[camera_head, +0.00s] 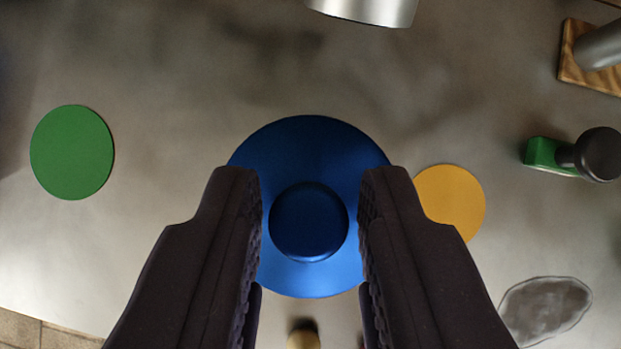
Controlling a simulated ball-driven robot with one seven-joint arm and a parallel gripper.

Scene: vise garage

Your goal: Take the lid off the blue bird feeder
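The blue bird feeder's lid (308,148) is a round blue disc seen from above, below my gripper. A darker blue round knob (308,221) rises at its middle. My gripper (310,205) is open, with one dark finger left of the knob and one right of it. Gaps show between the knob and both fingers. The body of the feeder under the lid is hidden.
A flat green disc (72,152) lies at left, and a yellow disc (452,198) lies close at right. A green block with a black knob (552,154), a wooden piece with a metal cylinder (577,62) and a grey blob (545,308) are farther right. A metal cylinder (368,10) stands at the top.

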